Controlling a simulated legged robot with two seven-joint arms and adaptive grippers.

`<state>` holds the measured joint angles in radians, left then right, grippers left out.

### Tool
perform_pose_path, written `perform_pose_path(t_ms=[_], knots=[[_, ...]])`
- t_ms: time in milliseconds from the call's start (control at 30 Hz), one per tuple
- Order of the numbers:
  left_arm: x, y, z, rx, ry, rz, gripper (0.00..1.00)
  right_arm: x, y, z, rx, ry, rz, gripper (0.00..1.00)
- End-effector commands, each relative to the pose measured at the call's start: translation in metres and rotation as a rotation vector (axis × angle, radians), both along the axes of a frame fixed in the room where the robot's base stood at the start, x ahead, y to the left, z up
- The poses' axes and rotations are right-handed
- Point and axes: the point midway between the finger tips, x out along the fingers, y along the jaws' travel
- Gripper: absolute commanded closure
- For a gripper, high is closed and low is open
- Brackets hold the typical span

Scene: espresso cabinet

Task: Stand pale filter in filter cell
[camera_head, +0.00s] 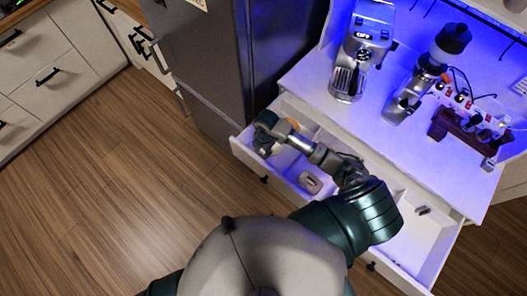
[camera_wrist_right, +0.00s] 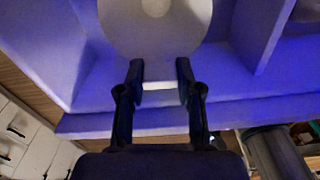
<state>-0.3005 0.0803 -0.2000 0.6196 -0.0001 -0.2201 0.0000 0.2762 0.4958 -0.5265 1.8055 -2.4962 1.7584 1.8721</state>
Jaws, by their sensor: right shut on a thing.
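My right gripper (camera_head: 266,140) reaches into the left part of the open white drawer (camera_head: 243,152). In the right wrist view the gripper (camera_wrist_right: 160,68) has its two dark fingers at the lower edge of a large pale round disc, the pale filter (camera_wrist_right: 155,28). It is shut on the filter, which shows its flat face and a small lighter centre to the wrist camera. In the head view the gripper hides most of the filter. I cannot tell which compartment is the filter cell or whether the filter touches the drawer floor. My left gripper is out of view.
The drawer has dividers; a small greyish-pink block (camera_head: 310,182) lies in its middle, and a small dark piece (camera_head: 423,210) farther right. An espresso machine (camera_head: 362,50) and a grinder (camera_head: 428,72) stand on the counter above. A dark fridge (camera_head: 215,60) stands close at left.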

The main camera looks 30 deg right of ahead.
Motion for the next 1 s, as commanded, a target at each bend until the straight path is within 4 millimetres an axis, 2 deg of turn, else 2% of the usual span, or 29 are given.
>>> perform_pose_path(t_ms=[100,400,433,500,533,867,1000], knots=[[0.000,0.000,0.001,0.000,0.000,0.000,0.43,0.000,0.000,-0.016,0.001,0.001,-0.001,0.90],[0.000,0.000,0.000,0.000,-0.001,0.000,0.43,0.000,0.000,-0.018,0.000,0.000,0.001,0.90],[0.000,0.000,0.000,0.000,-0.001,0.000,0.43,0.000,0.000,-0.018,0.000,0.000,0.001,0.60],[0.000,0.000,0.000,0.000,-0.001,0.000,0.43,0.000,0.000,-0.018,0.000,0.000,0.001,0.43],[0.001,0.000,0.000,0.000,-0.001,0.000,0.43,0.000,0.000,-0.018,0.000,0.000,0.001,0.40],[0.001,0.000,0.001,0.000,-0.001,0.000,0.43,0.000,0.000,-0.015,0.000,-0.001,0.001,0.40],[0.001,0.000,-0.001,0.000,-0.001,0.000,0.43,0.002,-0.001,0.002,0.000,-0.004,0.002,0.40]])
